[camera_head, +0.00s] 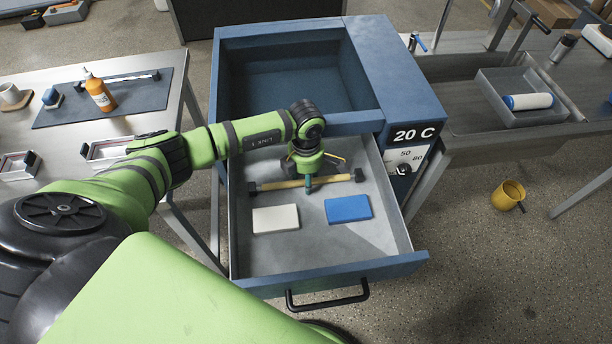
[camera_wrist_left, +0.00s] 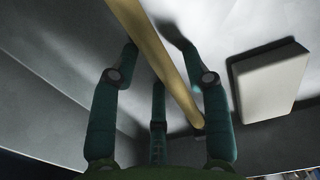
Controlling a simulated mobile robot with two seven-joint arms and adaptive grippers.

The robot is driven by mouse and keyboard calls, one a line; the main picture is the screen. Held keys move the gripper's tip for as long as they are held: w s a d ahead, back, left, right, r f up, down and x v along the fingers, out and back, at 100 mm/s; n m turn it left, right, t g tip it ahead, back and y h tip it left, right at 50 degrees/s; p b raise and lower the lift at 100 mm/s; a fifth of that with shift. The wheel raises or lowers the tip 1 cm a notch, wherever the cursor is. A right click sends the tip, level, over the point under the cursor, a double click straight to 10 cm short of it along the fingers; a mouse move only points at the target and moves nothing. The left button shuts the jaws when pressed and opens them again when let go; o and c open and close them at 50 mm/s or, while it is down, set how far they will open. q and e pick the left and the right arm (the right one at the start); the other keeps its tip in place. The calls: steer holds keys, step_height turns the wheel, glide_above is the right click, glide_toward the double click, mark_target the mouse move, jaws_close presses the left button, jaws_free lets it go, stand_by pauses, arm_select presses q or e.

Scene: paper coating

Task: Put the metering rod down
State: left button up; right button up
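A yellow metering rod (camera_head: 278,185) with black ends lies across the open grey drawer (camera_head: 290,250), behind two flat blocks. My left gripper (camera_head: 308,184) reaches down into the drawer over the middle of the rod. In the left wrist view, the rod (camera_wrist_left: 160,52) runs diagonally between the spread fingers of the gripper (camera_wrist_left: 158,48). There are gaps between the fingertips and the rod, so the gripper looks open around it. The gripper hides part of the rod in the head view. My right gripper is not in view.
A white block (camera_head: 275,219) and a blue block (camera_head: 348,208) lie in the drawer; the white block (camera_wrist_left: 270,80) also shows in the left wrist view. A spiral-wound rod (camera_head: 120,78) and an orange bottle (camera_head: 100,95) are on a dark mat (camera_head: 60,117). The drawer's front is clear.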

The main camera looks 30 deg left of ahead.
arm_select(q)
steer(key=shift+r, duration=0.15)
step_height(320, 180, up, 12)
steer(key=b, duration=0.3)
steer(key=shift+r, duration=0.1)
stand_by(0.3)
